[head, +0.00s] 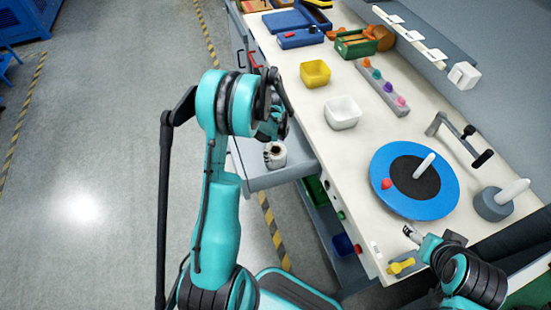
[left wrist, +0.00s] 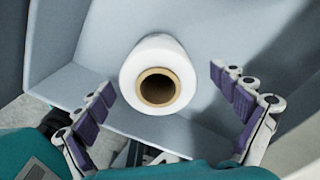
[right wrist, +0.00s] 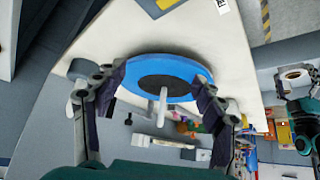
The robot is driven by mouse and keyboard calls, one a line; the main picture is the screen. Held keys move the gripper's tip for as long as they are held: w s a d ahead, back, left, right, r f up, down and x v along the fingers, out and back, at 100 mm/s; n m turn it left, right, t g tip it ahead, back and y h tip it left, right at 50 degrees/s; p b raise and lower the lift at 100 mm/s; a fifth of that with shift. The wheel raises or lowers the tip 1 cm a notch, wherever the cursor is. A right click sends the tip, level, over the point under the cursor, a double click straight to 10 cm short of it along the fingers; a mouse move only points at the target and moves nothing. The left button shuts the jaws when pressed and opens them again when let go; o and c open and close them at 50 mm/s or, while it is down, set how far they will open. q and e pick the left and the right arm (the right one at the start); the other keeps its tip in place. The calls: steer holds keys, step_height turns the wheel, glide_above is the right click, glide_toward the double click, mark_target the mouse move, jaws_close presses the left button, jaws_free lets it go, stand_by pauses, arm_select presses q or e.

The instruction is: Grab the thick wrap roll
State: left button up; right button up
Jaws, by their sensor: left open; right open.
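The thick wrap roll (left wrist: 158,50) is white with a brown cardboard core and stands in an open grey drawer (left wrist: 75,70). In the head view the roll (head: 275,154) shows small, just below my left gripper (head: 268,130). In the left wrist view my left gripper (left wrist: 170,90) is open, with one finger on each side of the roll and clear space between; the fingers do not touch it. My right gripper (right wrist: 160,95) is open and empty over the front end of the workbench, with the blue disc beyond its fingers.
The workbench (head: 350,180) carries a blue disc (head: 440,203) with a black centre, a white bin (head: 342,112), a yellow bin (head: 315,73) and a rack with coloured knobs (head: 382,88). A grey post base (head: 493,205) stands near the wall.

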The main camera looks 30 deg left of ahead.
arm_select(q)
step_height(320, 180, down, 4)
steer(key=shift+s+d+f+b, duration=0.1)
steer(key=shift+s+d+b, duration=0.05)
steer(key=shift+b, duration=0.65)
arm_select(e)
step_height(320, 180, down, 2)
steer(key=shift+f, duration=0.1)
arm_select(q)
steer(key=shift+c, duration=0.9)
steer(key=c, duration=1.4)
steer(key=shift+r, duration=0.2)
